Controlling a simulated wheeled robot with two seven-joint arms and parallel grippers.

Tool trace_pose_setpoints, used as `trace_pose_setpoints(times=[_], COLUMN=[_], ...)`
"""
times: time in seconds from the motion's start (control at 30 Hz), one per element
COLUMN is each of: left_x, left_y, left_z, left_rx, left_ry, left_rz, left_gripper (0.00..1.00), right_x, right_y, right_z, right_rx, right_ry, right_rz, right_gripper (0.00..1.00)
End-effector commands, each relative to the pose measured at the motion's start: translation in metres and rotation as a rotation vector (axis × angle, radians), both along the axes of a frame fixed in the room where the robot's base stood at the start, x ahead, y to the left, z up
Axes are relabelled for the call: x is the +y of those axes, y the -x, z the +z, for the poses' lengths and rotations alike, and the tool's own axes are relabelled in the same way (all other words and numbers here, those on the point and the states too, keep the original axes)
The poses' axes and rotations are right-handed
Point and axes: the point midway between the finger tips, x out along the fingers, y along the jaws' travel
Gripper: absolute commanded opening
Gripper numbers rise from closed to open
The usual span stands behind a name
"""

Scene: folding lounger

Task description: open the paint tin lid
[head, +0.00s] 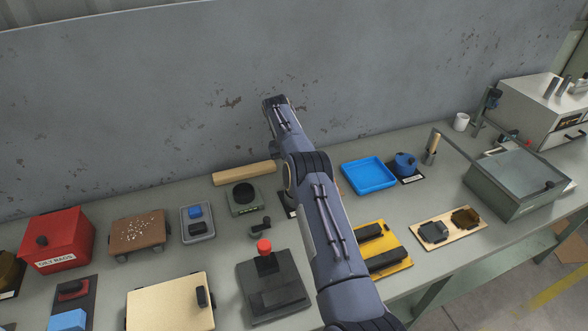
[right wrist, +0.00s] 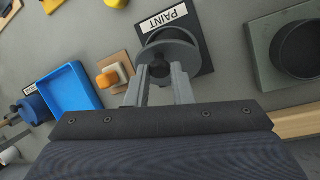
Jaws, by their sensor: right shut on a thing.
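In the head view my right arm crosses the middle and hides the tin and the gripper. Only a dark plate edge (head: 285,203) shows beside the arm. My left gripper is not in view.
The grey wall stands behind.

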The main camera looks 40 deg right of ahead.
Motion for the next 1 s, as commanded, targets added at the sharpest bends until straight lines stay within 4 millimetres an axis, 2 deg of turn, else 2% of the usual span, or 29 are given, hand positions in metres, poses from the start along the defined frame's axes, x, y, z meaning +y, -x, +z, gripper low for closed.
trace_pose_setpoints(times=[0.13, 0.17, 0.33, 0.67, 0.77, 0.9, 1.0], left_x=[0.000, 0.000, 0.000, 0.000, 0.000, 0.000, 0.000], left_y=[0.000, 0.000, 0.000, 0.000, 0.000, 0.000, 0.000], left_z=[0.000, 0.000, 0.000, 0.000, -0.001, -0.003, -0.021], left_rx=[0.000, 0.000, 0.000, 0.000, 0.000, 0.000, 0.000], left_ry=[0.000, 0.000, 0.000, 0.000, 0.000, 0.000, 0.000], left_rz=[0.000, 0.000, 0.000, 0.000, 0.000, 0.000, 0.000], left_gripper=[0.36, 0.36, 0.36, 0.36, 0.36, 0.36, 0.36], right_x=[0.000, 0.000, 0.000, 0.000, 0.000, 0.000, 0.004], right_y=[0.000, 0.000, 0.000, 0.000, -0.001, -0.001, 0.003], right_z=[0.000, 0.000, 0.000, 0.003, 0.011, 0.032, 0.034], right_rx=[-0.002, -0.002, -0.002, -0.002, -0.002, -0.005, -0.002], right_ry=[0.000, 0.000, 0.001, 0.001, 0.002, 0.003, 0.001], right_rz=[0.000, 0.000, 0.000, 0.000, 0.000, 0.001, 0.002], right_gripper=[0.00, 0.22, 0.43, 0.43, 0.43, 0.43, 0.43])
